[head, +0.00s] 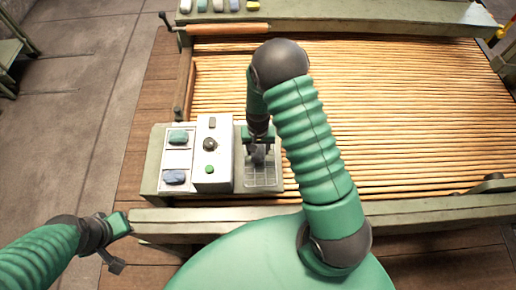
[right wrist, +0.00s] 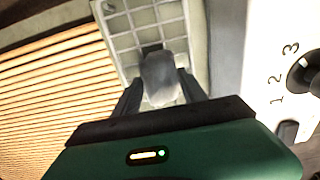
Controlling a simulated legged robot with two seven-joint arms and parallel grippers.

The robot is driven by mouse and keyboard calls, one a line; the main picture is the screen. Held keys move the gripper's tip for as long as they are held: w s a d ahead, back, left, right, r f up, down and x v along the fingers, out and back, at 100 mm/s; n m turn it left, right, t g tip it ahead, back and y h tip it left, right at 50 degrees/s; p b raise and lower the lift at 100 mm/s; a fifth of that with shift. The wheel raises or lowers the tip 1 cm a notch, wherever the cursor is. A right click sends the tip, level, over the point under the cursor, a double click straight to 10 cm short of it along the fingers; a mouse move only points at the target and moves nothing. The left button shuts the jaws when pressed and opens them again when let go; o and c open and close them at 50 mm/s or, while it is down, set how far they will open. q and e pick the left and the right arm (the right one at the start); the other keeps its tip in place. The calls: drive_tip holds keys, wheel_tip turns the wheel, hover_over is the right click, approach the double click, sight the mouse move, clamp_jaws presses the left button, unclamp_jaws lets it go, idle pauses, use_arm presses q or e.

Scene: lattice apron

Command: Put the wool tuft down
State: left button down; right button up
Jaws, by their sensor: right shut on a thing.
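A grey wool tuft (right wrist: 160,78) sits between the dark fingers of my right gripper (right wrist: 160,90), which is shut on it. In the head view my right gripper (head: 258,148) points down over a pale gridded tray (head: 263,183), with the tuft (head: 258,157) partly hidden by the fingers. The tray's grid (right wrist: 120,25) lies behind the tuft in the right wrist view; I cannot tell whether the tuft touches it. My left gripper (head: 114,244) is at the lower left, away from the tray; its jaw opening is unclear.
A white control box (head: 223,155) with a dark knob and green button stands left of the tray. Further left, a holder has a green tuft (head: 178,137) and a blue tuft (head: 174,177). A slatted wooden apron (head: 400,110) fills the right. Several tufts line the back rail (head: 330,22).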

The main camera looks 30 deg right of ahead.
sight(259, 151)
drive_tip(key=shift+d+f, duration=0.15)
drive_tip(key=shift+f, duration=0.05)
drive_tip(key=o, duration=1.3)
drive_tip(key=shift+d, duration=0.3)
drive_tip(key=shift+a, duration=0.1)
drive_tip(key=shift+a, duration=0.1)
drive_tip(key=shift+a+r, duration=0.1)
drive_tip(key=shift+r, duration=0.15)
wheel_tip(259, 151, up, 13)
drive_tip(key=s+a+r+n+t, duration=0.2)
drive_tip(key=s+a+r+n, duration=0.4)
drive_tip(key=s, duration=0.3)
drive_tip(key=shift+s+a+r+t+p, duration=0.2)
drive_tip(key=shift+a+r+t+p, duration=0.15)
drive_tip(key=shift+a, duration=0.25)
